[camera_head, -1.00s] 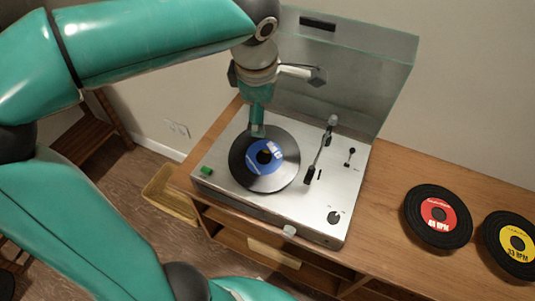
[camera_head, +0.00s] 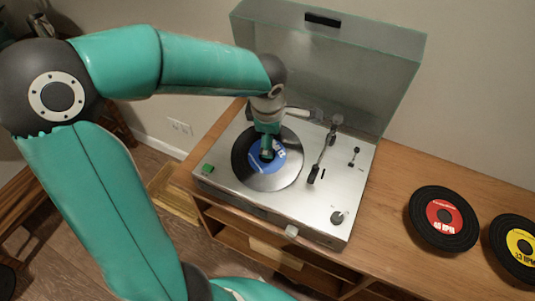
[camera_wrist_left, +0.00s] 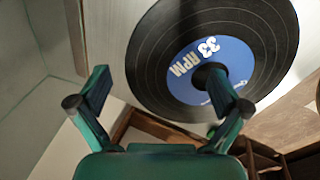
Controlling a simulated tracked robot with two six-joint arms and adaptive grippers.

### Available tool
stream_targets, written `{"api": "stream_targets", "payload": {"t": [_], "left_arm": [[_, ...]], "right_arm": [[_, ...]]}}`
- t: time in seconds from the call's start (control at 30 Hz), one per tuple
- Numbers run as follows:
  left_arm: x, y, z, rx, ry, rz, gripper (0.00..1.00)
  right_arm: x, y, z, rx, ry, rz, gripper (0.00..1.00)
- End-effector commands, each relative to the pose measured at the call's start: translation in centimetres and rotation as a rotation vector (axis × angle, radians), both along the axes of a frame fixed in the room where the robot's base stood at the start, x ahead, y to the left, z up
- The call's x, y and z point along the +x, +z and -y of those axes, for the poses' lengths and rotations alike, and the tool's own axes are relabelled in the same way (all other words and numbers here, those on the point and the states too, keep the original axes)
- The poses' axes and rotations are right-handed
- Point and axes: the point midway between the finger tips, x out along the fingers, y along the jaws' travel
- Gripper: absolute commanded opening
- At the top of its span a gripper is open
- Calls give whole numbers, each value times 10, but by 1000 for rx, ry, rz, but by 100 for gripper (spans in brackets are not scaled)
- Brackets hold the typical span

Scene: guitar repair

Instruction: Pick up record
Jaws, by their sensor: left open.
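A black record (camera_head: 279,180) with a blue label lies on the turntable's platter. It also shows large in the left wrist view (camera_wrist_left: 265,45), its label reading 33 RPM. My left gripper (camera_head: 267,149) is over the label in the head view. In the left wrist view my left gripper (camera_wrist_left: 160,78) is open and empty. One finger overlaps the label and the other is off the record's edge. I cannot tell whether a finger touches the record. My right gripper is not in view.
The silver turntable (camera_head: 325,212) has a raised clear lid (camera_head: 340,65) behind and a tonearm (camera_head: 324,155) right of the record. Red-labelled (camera_head: 442,241) and yellow-labelled records (camera_head: 525,262) lie on the wooden cabinet (camera_head: 390,195) to the right. Bare wood lies between them and the turntable.

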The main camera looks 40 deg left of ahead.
Motion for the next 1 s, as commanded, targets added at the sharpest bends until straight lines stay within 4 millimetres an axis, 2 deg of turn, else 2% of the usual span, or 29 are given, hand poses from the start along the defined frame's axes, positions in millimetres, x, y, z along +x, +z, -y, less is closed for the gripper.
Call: {"api": "stream_targets", "payload": {"t": [0.27, 0.37, 0.67, 1.0], "left_arm": [[1, -5, -1, 0, 0, 0, 100], [1, -5, -1, 0, 0, 0, 87], [1, -5, -1, 0, 0, 0, 37], [2, 0, 0, 1, -2, 2, 36]], "right_arm": [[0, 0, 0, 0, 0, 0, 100], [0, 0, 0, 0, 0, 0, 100], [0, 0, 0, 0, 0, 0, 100], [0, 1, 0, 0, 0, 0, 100]]}}
